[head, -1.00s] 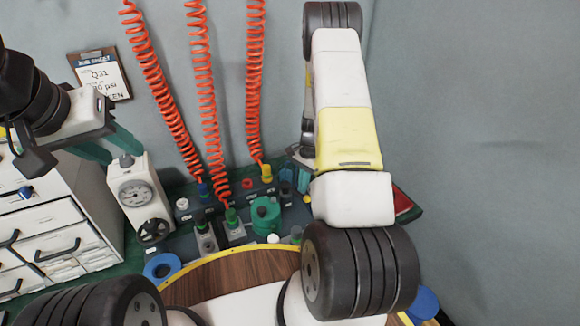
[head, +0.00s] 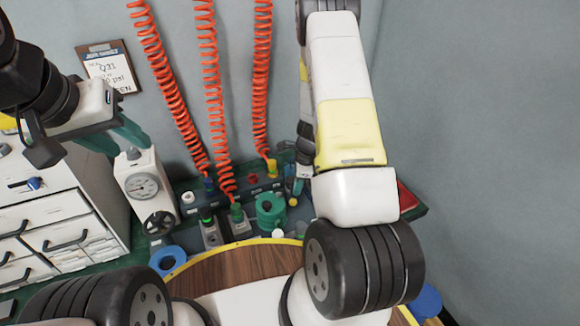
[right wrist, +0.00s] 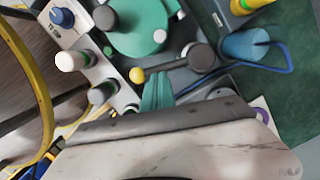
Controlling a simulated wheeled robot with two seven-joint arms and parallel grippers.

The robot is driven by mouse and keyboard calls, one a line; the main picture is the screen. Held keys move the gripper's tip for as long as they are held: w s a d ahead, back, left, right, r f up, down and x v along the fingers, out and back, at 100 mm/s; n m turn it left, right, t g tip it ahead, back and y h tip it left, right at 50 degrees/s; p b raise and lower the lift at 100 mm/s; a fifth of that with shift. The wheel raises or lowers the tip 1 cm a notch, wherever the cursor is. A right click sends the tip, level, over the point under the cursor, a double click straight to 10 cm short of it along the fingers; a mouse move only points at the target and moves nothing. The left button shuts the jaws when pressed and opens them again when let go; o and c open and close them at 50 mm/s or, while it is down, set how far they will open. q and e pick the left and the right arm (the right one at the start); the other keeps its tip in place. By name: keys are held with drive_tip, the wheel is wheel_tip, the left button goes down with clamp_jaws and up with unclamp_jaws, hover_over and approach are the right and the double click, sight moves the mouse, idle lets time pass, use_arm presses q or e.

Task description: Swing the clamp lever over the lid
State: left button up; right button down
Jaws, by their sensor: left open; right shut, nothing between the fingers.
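The clamp lever is a thin dark rod with a yellow ball knob (right wrist: 137,75). In the right wrist view it runs from a grey round pivot (right wrist: 201,57) to beside the green lid (right wrist: 140,25); the knob is just off the lid's rim. In the head view the knob (head: 293,201) is right of the green pot (head: 269,209). My right gripper (right wrist: 157,92) is shut and empty, its teal fingertips close to the rod; contact is unclear. In the head view my arm partly hides it. My left gripper (head: 126,136) is open and empty, by the gauge.
A white gauge box (head: 148,190) stands left on the bench. Small valves with green and white caps (right wrist: 72,60) stand near the lid. A blue plug (right wrist: 243,45) with a hose is right of the pivot. Orange coiled hoses (head: 215,100) hang behind.

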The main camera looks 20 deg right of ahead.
drive_tip(key=a+m, duration=0.1)
drive_tip(key=m, duration=0.1)
drive_tip(key=w+a+m, duration=0.1)
drive_tip(key=a+m, duration=0.1)
drive_tip(key=a+m+t, duration=0.1)
drive_tip(key=m, duration=0.2)
drive_tip(key=shift+w+a+h, duration=0.2)
drive_tip(key=shift+a+h, duration=0.1)
drive_tip(key=shift+w+a, duration=0.1)
drive_tip(key=shift+a, duration=0.05)
idle(0.5)
drive_tip(key=shift+d+r, duration=0.1)
drive_tip(key=shift+d, duration=0.15)
drive_tip(key=s+d+r, duration=0.1)
drive_tip(key=s+r, duration=0.1)
drive_tip(key=r, duration=0.3)
drive_tip(key=s+d+r, duration=0.1)
drive_tip(key=s+r, duration=0.1)
drive_tip(key=r, duration=0.4)
drive_tip(key=shift+d+r, duration=0.3)
